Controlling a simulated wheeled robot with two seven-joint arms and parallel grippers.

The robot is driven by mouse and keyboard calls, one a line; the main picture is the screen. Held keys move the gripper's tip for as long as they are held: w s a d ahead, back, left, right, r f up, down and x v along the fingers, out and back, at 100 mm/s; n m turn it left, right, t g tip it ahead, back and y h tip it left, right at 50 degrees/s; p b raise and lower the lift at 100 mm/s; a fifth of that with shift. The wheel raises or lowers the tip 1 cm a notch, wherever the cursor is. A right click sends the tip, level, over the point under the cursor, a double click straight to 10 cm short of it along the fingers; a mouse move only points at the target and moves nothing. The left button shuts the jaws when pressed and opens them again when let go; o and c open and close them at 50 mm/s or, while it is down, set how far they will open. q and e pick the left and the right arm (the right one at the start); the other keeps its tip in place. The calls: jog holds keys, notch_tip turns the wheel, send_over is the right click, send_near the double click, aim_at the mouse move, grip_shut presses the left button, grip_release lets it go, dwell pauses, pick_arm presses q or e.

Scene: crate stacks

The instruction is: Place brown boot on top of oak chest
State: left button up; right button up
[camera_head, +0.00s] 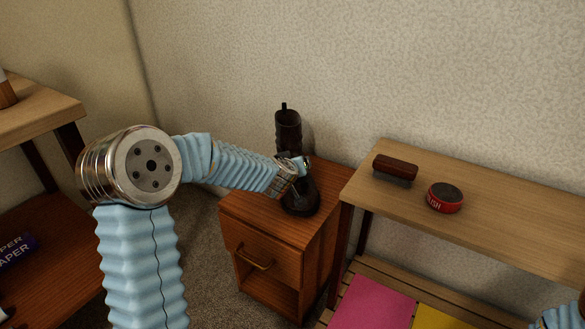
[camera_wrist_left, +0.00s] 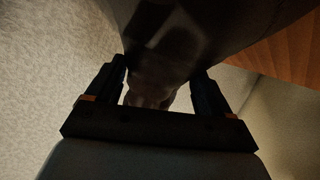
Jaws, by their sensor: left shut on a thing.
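The dark brown boot (camera_head: 289,130) is upright over the top of the oak chest (camera_head: 262,210), a small reddish wooden cabinet with one drawer and an open lower shelf. Its sole looks to be at the chest top; I cannot tell whether it bears fully on it. My left gripper (camera_head: 303,164) is shut on the boot's shaft from the left. In the left wrist view the boot (camera_wrist_left: 215,25) fills the space at the top between the two dark fingers, and part of the chest's wooden top shows at the right. My right gripper is out of view.
A wooden bench (camera_head: 500,215) stands right of the chest, with a brown brush (camera_head: 395,168) and a red polish tin (camera_head: 445,198) on it. Pink (camera_head: 370,305) and yellow sheets lie on its lower slats. Another wooden shelf unit (camera_head: 40,108) is at the left. The wall is close behind the chest.

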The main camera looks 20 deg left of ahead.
pick_arm(q)
jog(key=o, duration=1.4)
jog(key=p+v, duration=0.2)
jog(key=v, duration=1)
